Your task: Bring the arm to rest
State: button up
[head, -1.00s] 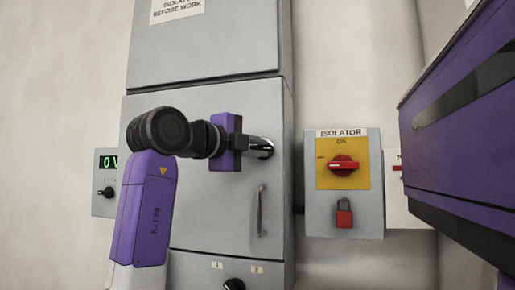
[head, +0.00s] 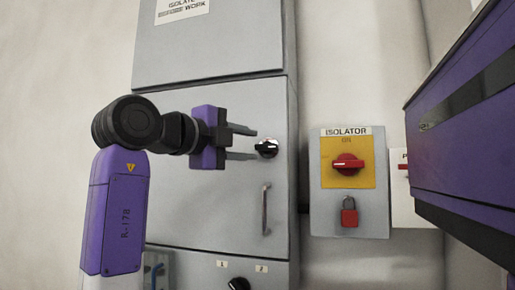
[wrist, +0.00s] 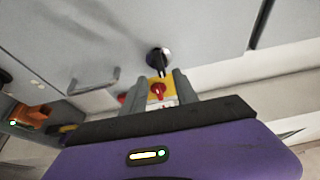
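My gripper (head: 250,143) is purple and dark grey, with its two fingers apart and nothing between them. It points right, at the front of a tall grey cabinet (head: 210,210). A round black knob (head: 267,148) with a light bar sits on the cabinet door, just past the fingertips. The gripper appears clear of the knob. In the wrist view the knob (wrist: 159,60) is ahead of the open fingers (wrist: 150,85). My arm bends at a dark joint on the left of the head view.
The door has an upright handle (head: 265,210), with another black knob (head: 238,284) below. To the right is an isolator box (head: 325,210) with a red switch (head: 347,164) on a yellow plate and a red padlock (head: 349,217). Bare wall (head: 60,90) lies left.

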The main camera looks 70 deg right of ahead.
jog(key=shift+v, duration=1.1)
